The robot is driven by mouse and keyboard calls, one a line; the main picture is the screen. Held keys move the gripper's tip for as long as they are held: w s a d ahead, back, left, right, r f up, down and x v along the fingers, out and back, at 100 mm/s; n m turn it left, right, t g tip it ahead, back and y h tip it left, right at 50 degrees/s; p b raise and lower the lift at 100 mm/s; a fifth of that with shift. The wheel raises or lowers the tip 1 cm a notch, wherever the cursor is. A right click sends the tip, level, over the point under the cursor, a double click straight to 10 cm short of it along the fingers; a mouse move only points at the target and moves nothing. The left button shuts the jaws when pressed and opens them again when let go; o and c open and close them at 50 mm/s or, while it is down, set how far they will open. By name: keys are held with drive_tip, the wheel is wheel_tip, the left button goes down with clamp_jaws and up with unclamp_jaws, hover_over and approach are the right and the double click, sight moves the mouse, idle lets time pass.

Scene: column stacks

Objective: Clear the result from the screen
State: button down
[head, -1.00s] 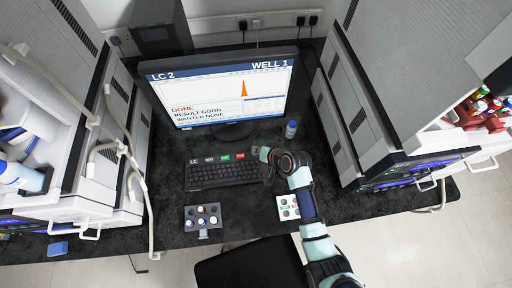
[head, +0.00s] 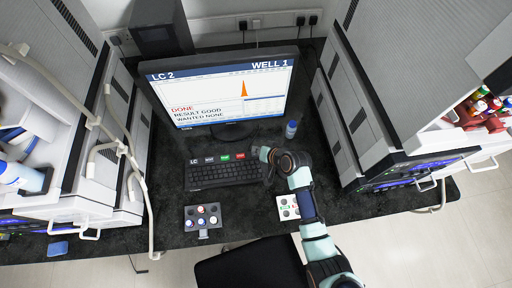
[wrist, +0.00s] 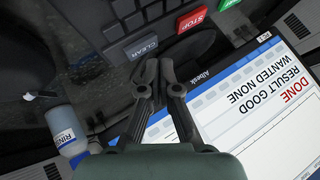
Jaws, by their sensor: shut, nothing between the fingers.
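The monitor screen (head: 215,95) shows LC 2, WELL 1, an orange peak and the words DONE, RESULT GOOD, WANTED NONE. Its text also shows upside down in the wrist view (wrist: 262,105). My gripper (head: 266,155) is at the right end of the keyboard row in the head view. In the wrist view my gripper (wrist: 160,65) is shut and empty. The grey CLEAR key (wrist: 142,47) lies just beyond the fingertips, slightly left. I cannot tell whether they touch it. In the head view my gripper seems to hide this key. The red STOP key (wrist: 191,18) is beside it.
A black keyboard (head: 222,173) lies below the monitor. A small blue-capped bottle (head: 291,129) stands right of the monitor; in the wrist view it is labelled RINSE (wrist: 66,130). Grey instruments flank the desk.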

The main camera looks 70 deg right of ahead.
sight(257, 155)
drive_tip(key=shift+f, duration=0.1)
drive_tip(key=shift+f, duration=0.3)
drive_tip(key=shift+f+b, duration=0.4)
drive_tip(key=shift+f, duration=0.05)
idle(0.5)
drive_tip(key=shift+r, duration=0.15)
drive_tip(key=shift+r+p, duration=0.75)
drive_tip(key=shift+p, duration=0.2)
wheel_tip(257, 155, up, 5)
drive_tip(key=p, duration=0.5)
drive_tip(key=shift+r, duration=0.1)
